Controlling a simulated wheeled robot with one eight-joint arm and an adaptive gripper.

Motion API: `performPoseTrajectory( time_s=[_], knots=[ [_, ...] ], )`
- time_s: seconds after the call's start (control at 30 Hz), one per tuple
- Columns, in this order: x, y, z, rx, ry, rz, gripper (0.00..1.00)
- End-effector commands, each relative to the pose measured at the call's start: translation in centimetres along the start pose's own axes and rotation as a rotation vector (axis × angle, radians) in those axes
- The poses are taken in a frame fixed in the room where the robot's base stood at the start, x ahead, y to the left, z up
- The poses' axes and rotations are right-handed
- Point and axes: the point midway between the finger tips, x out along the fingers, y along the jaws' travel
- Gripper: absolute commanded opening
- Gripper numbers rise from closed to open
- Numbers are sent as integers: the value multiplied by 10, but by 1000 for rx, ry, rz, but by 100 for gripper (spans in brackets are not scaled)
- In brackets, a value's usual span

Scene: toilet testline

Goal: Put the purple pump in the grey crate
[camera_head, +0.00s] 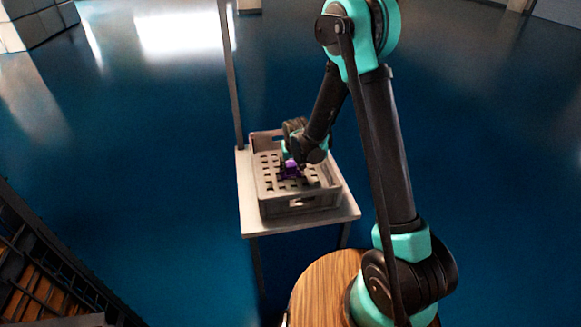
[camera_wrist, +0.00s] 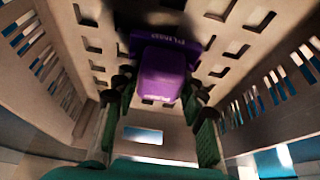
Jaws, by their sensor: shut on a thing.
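The purple pump (camera_head: 289,170) is inside the grey crate (camera_head: 300,203), low down near the slotted floor. In the wrist view the purple pump (camera_wrist: 162,74) sits between the fingers of my gripper (camera_wrist: 160,95), with the crate floor behind it. My gripper reaches down into the crate from above and is shut on the pump. The grey crate's slotted walls (camera_wrist: 55,70) surround the pump in the wrist view. Whether the pump touches the crate floor cannot be told. In the head view my wrist partly hides the pump.
The crate stands on a small light table (camera_head: 247,215) with a tall post (camera_head: 230,80) at its back left. A dark rack (camera_head: 50,265) is at the lower left. A round wooden top (camera_head: 315,290) is at the front. Blue floor around the table is open.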

Motion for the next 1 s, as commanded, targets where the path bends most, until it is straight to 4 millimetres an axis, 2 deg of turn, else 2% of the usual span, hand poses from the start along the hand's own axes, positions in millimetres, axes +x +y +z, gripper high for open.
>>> performPoseTrajectory(
  time_s=[0.07,0.4,0.43,0.6,1.0],
  knots=[
    [6,0,2,0,1,0,0],
    [8,0,3,0,0,0,0],
    [8,0,4,0,0,0,42],
    [8,0,4,0,0,0,61],
    [2,0,2,0,0,0,61]
  ],
)
